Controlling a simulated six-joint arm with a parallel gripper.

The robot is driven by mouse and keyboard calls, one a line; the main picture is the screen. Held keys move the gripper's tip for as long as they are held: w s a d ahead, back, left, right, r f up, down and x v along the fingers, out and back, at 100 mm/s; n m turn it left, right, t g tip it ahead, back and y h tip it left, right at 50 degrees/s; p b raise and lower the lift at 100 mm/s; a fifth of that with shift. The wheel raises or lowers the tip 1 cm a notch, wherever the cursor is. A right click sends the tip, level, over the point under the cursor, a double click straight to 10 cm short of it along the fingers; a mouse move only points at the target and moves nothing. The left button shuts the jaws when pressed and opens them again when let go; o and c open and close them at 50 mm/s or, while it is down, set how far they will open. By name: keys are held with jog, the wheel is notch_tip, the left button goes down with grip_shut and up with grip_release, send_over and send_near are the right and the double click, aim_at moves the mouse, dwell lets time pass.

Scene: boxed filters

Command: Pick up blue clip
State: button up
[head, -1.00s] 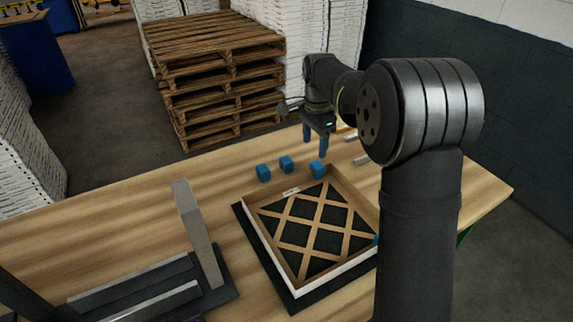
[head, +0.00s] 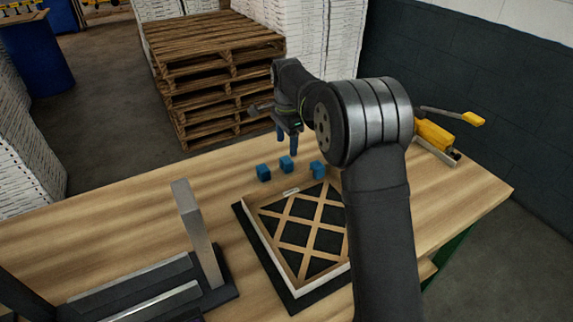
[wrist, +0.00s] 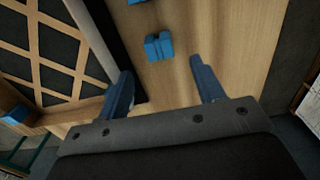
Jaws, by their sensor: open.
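Three small blue clips show in the head view: one at the left (head: 263,172), a middle one (head: 286,164) and one at the right (head: 318,169), by the far edge of the boxed filter (head: 268,246). My gripper (head: 287,141) is open and empty above the table, over the middle clip's far side. In the wrist view the gripper (wrist: 161,70) has its two blue fingers apart, with one clip (wrist: 158,46) ahead between them on the wood. Another clip (wrist: 137,2) is cut off at the top edge. A blue clip (wrist: 20,115) sits at the filter's corner at lower left.
The filter lies on a black mat (head: 287,297). A grey fixture with an upright post (head: 198,235) stands at left. A yellow-handled tool (head: 434,136) is at the table's right. The wooden table (head: 120,225) is clear left of the clips. Pallets (head: 215,75) stand beyond it.

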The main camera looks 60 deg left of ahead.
aim_at(286, 160)
notch_tip(286, 160, down, 8)
jog(key=shift+s+r, duration=0.1)
jog(key=shift+r, duration=0.15)
jog(key=shift+c, duration=0.2)
jog(key=c, duration=1)
